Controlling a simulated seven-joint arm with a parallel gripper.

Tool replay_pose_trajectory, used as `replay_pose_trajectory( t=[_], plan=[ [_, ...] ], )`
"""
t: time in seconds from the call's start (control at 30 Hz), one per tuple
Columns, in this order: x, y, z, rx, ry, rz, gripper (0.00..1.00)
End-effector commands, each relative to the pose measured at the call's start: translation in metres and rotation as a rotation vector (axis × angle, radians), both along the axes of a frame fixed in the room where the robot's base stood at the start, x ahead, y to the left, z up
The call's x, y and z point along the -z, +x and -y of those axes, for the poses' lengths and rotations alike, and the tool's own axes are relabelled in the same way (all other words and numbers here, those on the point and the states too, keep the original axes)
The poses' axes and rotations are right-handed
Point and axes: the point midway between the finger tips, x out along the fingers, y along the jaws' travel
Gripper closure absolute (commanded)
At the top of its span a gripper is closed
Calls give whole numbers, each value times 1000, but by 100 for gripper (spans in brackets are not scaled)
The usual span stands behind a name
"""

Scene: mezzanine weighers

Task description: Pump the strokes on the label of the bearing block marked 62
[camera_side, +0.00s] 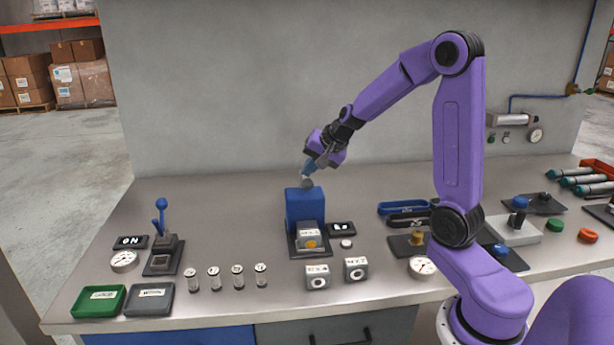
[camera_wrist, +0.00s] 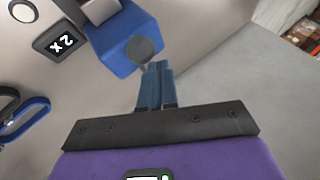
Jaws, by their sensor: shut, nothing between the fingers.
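A blue press (camera_side: 304,205) with a round grey knob on top stands on a dark plate at mid-bench. It also shows in the wrist view (camera_wrist: 113,57), with its knob (camera_wrist: 144,48). My gripper (camera_side: 310,173) is shut and empty, its blue fingers (camera_wrist: 154,68) pointing down just above the knob; I cannot tell whether they touch it. A grey bearing block (camera_side: 309,233) with a yellowish round spot sits at the press's front. Two more bearing blocks (camera_side: 317,276) and (camera_side: 355,269) stand at the bench front. Their small markings are not readable; I cannot tell which is 62.
A small display (camera_side: 341,228) and white button (camera_side: 346,244) are right of the press. A blue lever (camera_side: 161,215), gauge (camera_side: 124,261), several small cylinders (camera_side: 214,277) and green and grey trays (camera_side: 98,301) are left. Blue and black holders (camera_side: 402,207) lie right. Bench behind the press is clear.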

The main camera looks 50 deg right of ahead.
Motion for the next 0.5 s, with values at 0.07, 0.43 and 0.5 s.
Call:
replay_pose_trajectory(
  t=[0.07, 0.43, 0.5],
  plan=[
    [2, -1, 0, 1, 0, -2, 100],
    [5, -1, 0, 1, -1, -2, 100],
    [6, -1, 0, 1, 0, -2, 100]
  ],
)
